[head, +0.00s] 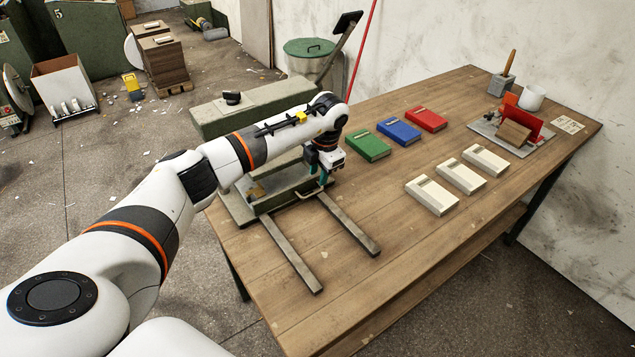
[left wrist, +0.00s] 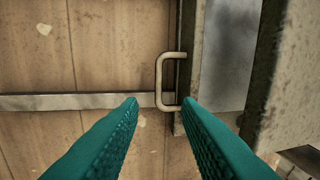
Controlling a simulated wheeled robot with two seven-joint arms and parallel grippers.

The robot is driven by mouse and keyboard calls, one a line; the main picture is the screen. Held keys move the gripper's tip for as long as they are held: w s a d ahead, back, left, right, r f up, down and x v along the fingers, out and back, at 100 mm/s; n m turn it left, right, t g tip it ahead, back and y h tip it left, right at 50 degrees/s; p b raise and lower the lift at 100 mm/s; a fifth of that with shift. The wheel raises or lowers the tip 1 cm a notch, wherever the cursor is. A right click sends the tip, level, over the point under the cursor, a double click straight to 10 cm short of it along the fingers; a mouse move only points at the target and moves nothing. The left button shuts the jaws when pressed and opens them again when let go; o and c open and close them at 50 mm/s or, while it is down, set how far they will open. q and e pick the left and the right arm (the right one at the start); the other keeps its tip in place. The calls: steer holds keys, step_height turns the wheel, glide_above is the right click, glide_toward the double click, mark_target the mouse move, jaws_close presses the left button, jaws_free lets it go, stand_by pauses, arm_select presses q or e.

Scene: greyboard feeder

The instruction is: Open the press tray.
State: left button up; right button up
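The press (head: 215,122) is a grey-green block at the left end of the table. Its tray (head: 268,204) sits low in it, with a metal handle (head: 311,191) on its front. Two flat metal rails (head: 291,253) run out from it along the table. My left gripper (head: 324,181) is at the tray front, beside the handle. In the left wrist view my left gripper's teal fingers (left wrist: 160,102) are spread apart, and the U-shaped handle (left wrist: 160,82) lies between and just beyond their tips. Contact cannot be told. My right gripper is not in view.
Green (head: 368,146), blue (head: 398,131) and red (head: 426,119) books lie behind three cream blocks (head: 459,178) on the wooden table (head: 400,245). A small stand (head: 515,130) with a red plate is at the far right. The tabletop around the rails is clear.

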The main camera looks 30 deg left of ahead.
mark_target(316, 192)
arm_select(q)
steer(key=f, duration=0.4)
steer(key=a+f+p, duration=0.1)
steer(key=f, duration=0.1)
steer(key=shift+w, duration=0.2)
steer(key=shift+c, duration=0.4)
jaws_close()
